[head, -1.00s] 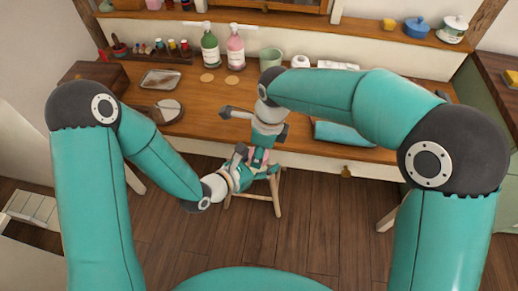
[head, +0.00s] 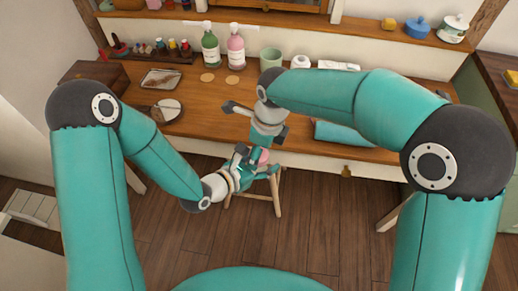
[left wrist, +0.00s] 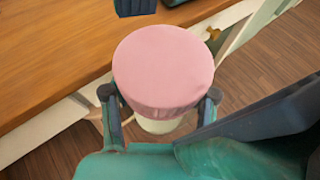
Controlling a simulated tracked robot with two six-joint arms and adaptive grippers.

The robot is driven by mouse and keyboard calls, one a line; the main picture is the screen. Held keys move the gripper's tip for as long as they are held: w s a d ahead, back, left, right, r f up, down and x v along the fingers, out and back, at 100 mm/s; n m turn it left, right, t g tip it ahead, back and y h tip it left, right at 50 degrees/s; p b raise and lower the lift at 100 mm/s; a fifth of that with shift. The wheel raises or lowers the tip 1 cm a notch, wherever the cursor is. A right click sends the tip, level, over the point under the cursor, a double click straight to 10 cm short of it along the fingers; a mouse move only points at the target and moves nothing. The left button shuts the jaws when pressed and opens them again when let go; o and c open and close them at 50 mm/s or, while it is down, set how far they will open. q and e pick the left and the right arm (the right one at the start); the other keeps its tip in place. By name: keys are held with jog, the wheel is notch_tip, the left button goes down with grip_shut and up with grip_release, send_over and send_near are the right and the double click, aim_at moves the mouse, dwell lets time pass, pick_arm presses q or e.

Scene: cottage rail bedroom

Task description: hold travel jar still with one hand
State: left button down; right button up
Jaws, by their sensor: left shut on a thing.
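The travel jar has a wide pink lid (left wrist: 163,68) and a pale cream body (left wrist: 160,126), which shows below the lid in the left wrist view. My left gripper (left wrist: 160,112) is shut on the jar, one finger on each side just under the lid. In the head view the pink lid (head: 264,157) shows small beside my left gripper (head: 258,168), in front of the table edge. My right gripper (head: 267,138) is close above the jar, pointing down. Its fingers are too small and overlapped to judge. Most of the jar body is hidden.
A wooden table (head: 215,126) runs behind the grippers. It bears a green bottle (head: 210,50), a pink bottle (head: 235,52), a pale green cup (head: 271,59) and a rolled teal cloth (head: 342,134). A small wooden stool (head: 277,197) stands below the jar.

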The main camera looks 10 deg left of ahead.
notch_tip(320, 180, up, 4)
jog(key=shift+r, duration=0.2)
jog(key=shift+w+a, duration=0.1)
jog(key=shift+c, duration=0.4)
